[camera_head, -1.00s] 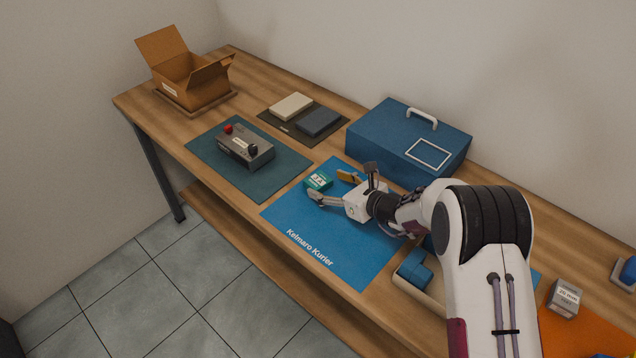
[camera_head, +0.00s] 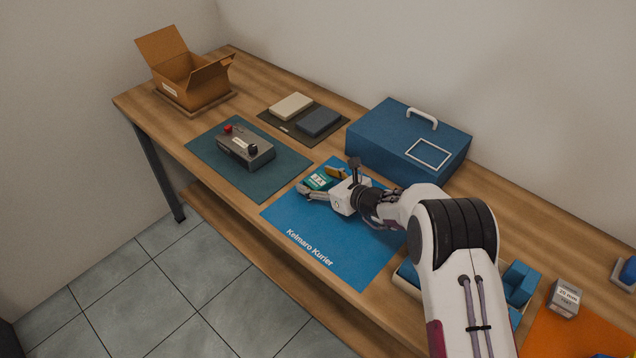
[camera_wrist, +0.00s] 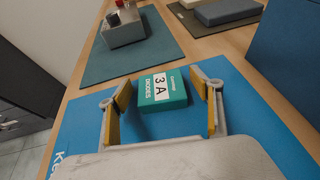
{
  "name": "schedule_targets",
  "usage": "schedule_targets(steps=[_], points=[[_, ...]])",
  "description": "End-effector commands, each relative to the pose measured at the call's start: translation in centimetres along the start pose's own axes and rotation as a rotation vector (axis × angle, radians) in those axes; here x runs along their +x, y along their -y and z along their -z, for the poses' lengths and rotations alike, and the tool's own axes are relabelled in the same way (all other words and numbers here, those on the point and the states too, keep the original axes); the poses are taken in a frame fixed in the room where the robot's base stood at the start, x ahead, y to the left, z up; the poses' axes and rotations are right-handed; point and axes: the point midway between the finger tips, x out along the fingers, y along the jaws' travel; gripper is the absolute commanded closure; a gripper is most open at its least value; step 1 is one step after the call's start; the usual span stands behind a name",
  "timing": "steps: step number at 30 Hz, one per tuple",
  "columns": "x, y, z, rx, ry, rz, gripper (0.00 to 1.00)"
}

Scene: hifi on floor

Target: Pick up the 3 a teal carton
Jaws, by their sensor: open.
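The teal carton (camera_wrist: 162,90) lies on the blue mat (camera_wrist: 254,118) in the wrist view, its white label reading "3 A" and "DIODES" facing me. It also shows in the head view (camera_head: 319,180), partly covered by my gripper. My gripper (camera_wrist: 163,102) is open, with one yellow-padded finger on each side of the carton. In the head view my gripper (camera_head: 318,184) is low at the mat's far part.
A grey control box (camera_head: 246,148) with a red button stands on a dark green mat beyond. A large blue case (camera_head: 408,140) stands at the right of the carton. Two flat boxes lie on a dark mat behind. An open cardboard box (camera_head: 190,82) is at the far left.

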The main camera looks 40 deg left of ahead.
Motion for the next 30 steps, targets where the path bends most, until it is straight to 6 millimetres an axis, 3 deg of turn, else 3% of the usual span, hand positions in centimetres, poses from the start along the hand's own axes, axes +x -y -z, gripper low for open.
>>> schedule_targets(steps=[11,12,16,17,30], points=[[-0.03,0.02,-0.02,0.0,0.0,0.0,0.35],[-0.03,0.02,-0.02,0.0,0.0,0.0,0.38],[-0.03,0.02,-0.02,0.0,0.0,0.0,0.72],[-0.03,0.02,-0.02,0.0,0.0,0.0,0.74],[-0.14,0.04,-0.34,-0.001,0.001,0.0,0.74]])
